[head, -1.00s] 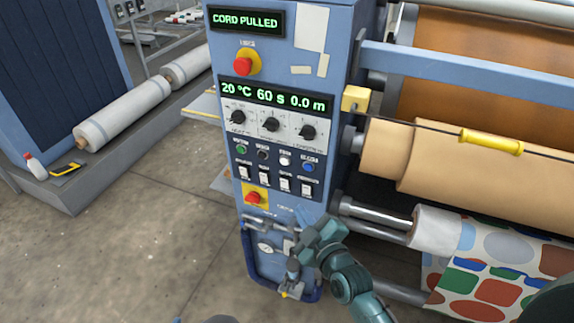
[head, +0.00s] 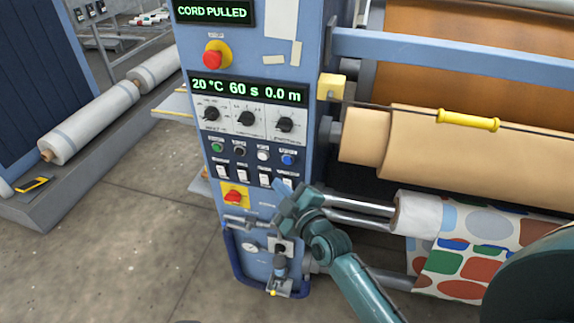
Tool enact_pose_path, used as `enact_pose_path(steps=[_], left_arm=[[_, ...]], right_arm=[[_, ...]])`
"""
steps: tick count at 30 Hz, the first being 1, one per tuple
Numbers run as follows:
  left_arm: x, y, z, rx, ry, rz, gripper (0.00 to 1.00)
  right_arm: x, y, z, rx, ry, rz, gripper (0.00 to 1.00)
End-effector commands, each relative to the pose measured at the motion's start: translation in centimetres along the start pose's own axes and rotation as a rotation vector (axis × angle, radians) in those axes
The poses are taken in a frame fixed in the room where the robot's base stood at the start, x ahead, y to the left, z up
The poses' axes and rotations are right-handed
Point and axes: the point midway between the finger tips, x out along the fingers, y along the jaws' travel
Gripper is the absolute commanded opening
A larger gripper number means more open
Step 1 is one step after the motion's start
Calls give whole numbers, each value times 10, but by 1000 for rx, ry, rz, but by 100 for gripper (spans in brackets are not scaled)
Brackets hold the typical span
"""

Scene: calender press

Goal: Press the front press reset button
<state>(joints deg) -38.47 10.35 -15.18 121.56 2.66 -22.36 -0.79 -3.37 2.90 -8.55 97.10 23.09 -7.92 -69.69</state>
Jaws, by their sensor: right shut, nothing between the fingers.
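The front panel of the blue press cabinet (head: 262,50) faces me. It has a row of small buttons: a green one (head: 217,147), a black one (head: 239,151), a white one (head: 263,155) and a blue one (head: 288,160). Their labels are too small to read, so I cannot tell which is marked reset. My right gripper (head: 281,193) is shut and empty. It is in front of the panel below the blue button, over the right end of the white switch row, and appears apart from the buttons. My left gripper is not in view.
A display reads "CORD PULLED" (head: 212,12). Red mushroom buttons sit above (head: 213,57) and below (head: 234,196) the small buttons. Rollers (head: 440,155) and a cord with a yellow handle (head: 468,120) are at right.

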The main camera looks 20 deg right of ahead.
Motion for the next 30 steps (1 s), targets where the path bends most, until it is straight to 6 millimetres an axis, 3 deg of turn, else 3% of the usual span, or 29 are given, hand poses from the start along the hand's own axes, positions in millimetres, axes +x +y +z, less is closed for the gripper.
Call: enact_pose_path(steps=[12,30], left_arm=[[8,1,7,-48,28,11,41],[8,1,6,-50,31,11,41]], right_arm=[[33,23,25,-2,0,0,0],[36,26,26,0,0,0,0]])
